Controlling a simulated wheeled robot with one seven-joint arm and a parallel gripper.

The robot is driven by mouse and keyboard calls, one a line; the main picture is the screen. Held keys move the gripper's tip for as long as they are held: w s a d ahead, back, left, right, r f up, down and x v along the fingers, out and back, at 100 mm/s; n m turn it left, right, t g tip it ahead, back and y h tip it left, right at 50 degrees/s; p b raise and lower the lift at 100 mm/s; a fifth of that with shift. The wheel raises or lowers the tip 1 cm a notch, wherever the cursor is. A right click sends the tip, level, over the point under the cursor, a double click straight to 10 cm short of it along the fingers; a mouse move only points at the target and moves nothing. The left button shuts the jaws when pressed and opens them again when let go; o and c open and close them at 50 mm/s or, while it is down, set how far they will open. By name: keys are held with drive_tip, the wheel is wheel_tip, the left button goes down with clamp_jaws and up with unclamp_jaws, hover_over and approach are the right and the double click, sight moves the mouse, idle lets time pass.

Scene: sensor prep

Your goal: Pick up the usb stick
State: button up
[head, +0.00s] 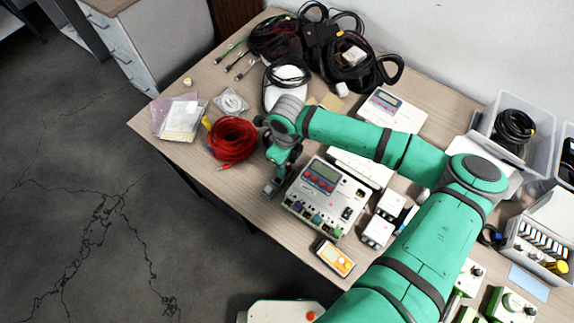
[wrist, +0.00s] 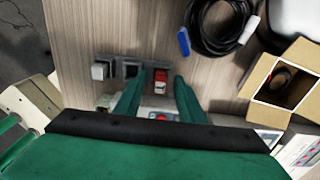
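My gripper (head: 273,186) hangs over the front left part of the table, just left of a grey instrument with a display. In the wrist view its two green fingers (wrist: 156,84) stand apart. A small red and white piece (wrist: 160,78) shows between the fingertips, with a gap on each side. It may be the usb stick, but I cannot tell for sure. Two small grey pieces (wrist: 115,70) lie in a row to its left. In the head view my gripper hides this spot, and no usb stick can be made out.
The grey instrument (head: 326,194) stands close on the right. A red cable coil (head: 232,139) lies left of my gripper. An orange meter (head: 335,257) lies near the front edge. The wrist view shows a black cable (wrist: 222,42) and an open cardboard box (wrist: 283,84).

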drive_tip(key=shift+f, duration=0.15)
clamp_jaws()
